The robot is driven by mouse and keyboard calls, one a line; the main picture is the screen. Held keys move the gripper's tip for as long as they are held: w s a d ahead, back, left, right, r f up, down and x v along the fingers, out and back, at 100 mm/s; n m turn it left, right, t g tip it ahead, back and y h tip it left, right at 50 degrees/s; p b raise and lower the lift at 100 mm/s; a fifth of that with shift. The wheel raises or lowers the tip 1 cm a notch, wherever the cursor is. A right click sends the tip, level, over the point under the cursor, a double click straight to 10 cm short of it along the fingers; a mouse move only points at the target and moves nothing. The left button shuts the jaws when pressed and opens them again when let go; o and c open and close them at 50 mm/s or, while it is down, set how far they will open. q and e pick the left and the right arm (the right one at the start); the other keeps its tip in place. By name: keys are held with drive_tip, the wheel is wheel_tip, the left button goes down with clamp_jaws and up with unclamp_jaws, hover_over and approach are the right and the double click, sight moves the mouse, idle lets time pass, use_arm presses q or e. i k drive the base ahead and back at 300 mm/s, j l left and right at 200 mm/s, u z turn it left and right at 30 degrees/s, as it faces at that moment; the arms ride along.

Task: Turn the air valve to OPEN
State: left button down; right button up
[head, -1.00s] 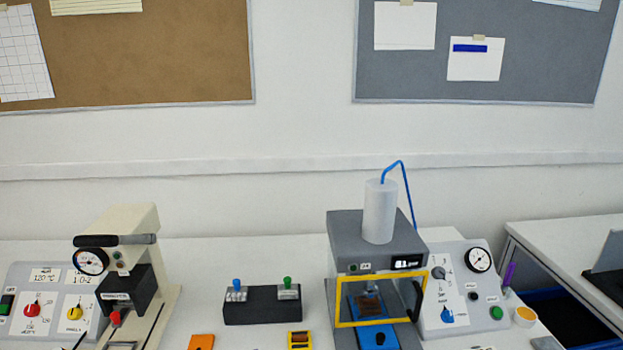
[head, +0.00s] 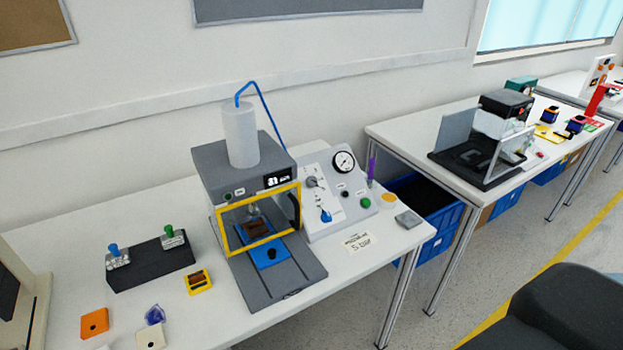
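A sloped light-grey control panel (head: 352,222) stands on the white bench, right of a grey press. It carries a blue-handled rotary knob (head: 326,215) low on its left side, which looks like the air valve. A grey rotary knob (head: 312,182) sits above it, and a round pressure gauge (head: 344,161) is at the top right. A green button (head: 365,203) and a small black button are also on the panel. The markings are too small to read, so I cannot tell the valve's setting. Neither gripper is in view.
The press (head: 235,160) with its yellow-framed guard (head: 228,252) stands close left of the panel. A small card (head: 357,242) and a grey block (head: 408,220) lie in front. A purple upright item (head: 371,170) stands behind right. A dark rounded shape fills the lower right.

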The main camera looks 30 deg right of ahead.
sight(326, 217)
drive_tip(key=i+l, duration=0.15)
drive_tip(key=l, duration=0.75)
drive_tip(key=i+l+u, duration=0.15)
drive_tip(key=l, duration=0.8)
drive_tip(key=i+l, duration=0.1)
drive_tip(key=l, duration=0.8)
drive_tip(key=i+l+u, duration=0.15)
drive_tip(key=l, duration=0.8)
